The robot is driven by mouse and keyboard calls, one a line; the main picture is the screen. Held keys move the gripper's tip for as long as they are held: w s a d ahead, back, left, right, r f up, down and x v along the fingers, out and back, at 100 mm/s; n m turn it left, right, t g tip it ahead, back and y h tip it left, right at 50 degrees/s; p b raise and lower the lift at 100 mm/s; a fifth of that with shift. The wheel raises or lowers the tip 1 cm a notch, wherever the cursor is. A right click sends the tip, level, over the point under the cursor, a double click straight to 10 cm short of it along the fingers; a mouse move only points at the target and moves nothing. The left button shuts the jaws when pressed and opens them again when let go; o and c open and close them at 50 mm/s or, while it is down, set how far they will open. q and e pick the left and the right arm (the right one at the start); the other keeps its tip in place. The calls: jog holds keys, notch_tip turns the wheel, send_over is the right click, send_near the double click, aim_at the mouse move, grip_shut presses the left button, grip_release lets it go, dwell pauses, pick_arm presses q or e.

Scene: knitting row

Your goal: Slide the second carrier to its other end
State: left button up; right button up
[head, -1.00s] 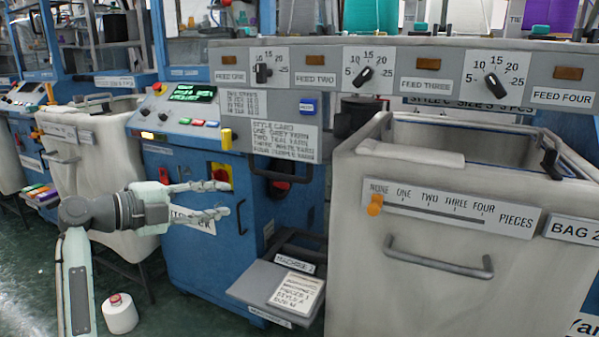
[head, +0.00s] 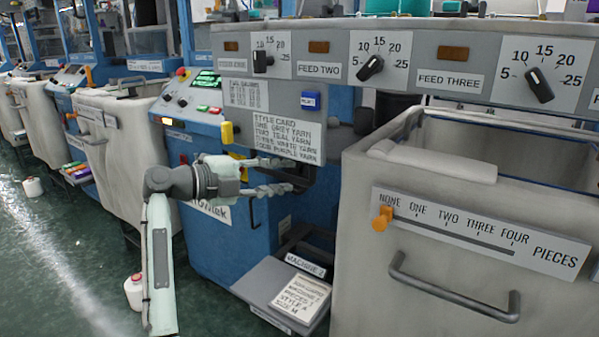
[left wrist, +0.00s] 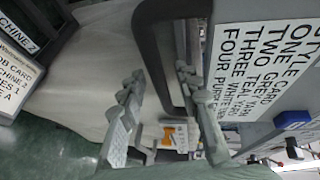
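My left gripper (head: 291,175) is open and empty in front of the blue machine. Its fingers point right, just below the style card. In the left wrist view its fingers (left wrist: 160,76) stand apart, with a dark loop handle (left wrist: 148,40) beyond and between them; I cannot tell whether they touch it. A yellow block (head: 227,133) sits at the edge of the machine's control panel, above the gripper. A similar orange block (head: 88,76) shows on a machine farther left. I cannot tell which piece is the second carrier. My right gripper is not in view.
A grey bag (head: 430,270) with an orange slider (head: 382,218) at NONE stands close on the right. A grey shelf (head: 262,285) with a job card juts out below the gripper. A cone of yarn (head: 134,292) stands on the floor.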

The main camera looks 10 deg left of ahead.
pick_arm(q)
jog(key=shift+x, duration=2.25)
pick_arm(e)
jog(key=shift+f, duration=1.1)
pick_arm(q)
jog(key=shift+c, duration=0.6)
grip_shut()
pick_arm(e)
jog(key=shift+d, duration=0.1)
